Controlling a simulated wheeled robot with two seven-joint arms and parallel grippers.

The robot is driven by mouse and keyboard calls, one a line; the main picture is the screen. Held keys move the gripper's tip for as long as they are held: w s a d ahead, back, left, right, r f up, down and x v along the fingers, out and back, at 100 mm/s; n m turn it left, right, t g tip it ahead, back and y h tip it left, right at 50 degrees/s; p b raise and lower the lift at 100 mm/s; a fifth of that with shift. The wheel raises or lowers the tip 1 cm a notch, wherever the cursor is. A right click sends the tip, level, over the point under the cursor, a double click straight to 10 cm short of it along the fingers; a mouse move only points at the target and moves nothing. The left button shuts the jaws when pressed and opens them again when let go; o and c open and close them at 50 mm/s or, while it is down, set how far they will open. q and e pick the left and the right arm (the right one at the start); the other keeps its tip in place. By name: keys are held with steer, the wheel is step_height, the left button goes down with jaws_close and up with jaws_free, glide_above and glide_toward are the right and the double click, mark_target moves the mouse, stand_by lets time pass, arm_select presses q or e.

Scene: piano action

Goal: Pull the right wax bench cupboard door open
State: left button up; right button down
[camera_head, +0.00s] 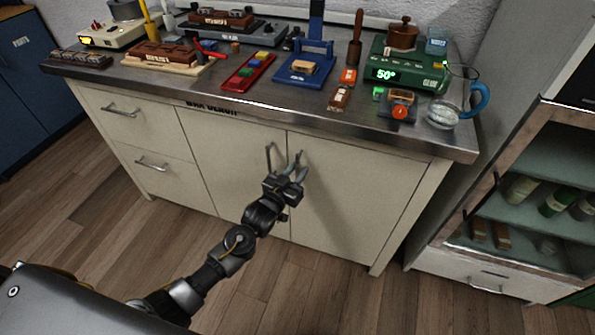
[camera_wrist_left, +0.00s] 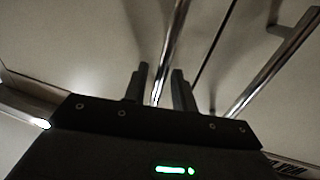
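The wax bench's right cupboard door (camera_head: 350,195) is a cream panel and looks shut. Its upright metal bar handle (camera_head: 296,158) is near the door's left edge. My left gripper (camera_head: 294,172) is at this handle. In the left wrist view the handle (camera_wrist_left: 174,40) runs between the two fingers of the left gripper (camera_wrist_left: 161,80). The fingers stand apart, with a gap visible beside the bar, so they do not look clamped on it. The exact depth of the fingers around the bar is hard to tell. My right gripper is not in view.
The left cupboard door (camera_head: 225,155) is shut; its handle (camera_head: 269,158) is close beside my gripper. Drawers (camera_head: 140,130) are farther left. The metal benchtop (camera_head: 300,110) holds many tools. An open-shelved cabinet (camera_head: 520,215) stands at right. The wooden floor (camera_head: 310,290) before the doors is clear.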

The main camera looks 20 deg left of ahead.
arm_select(q)
steer(key=shift+w+d, duration=0.1)
steer(key=shift+w, duration=0.15)
jaws_close()
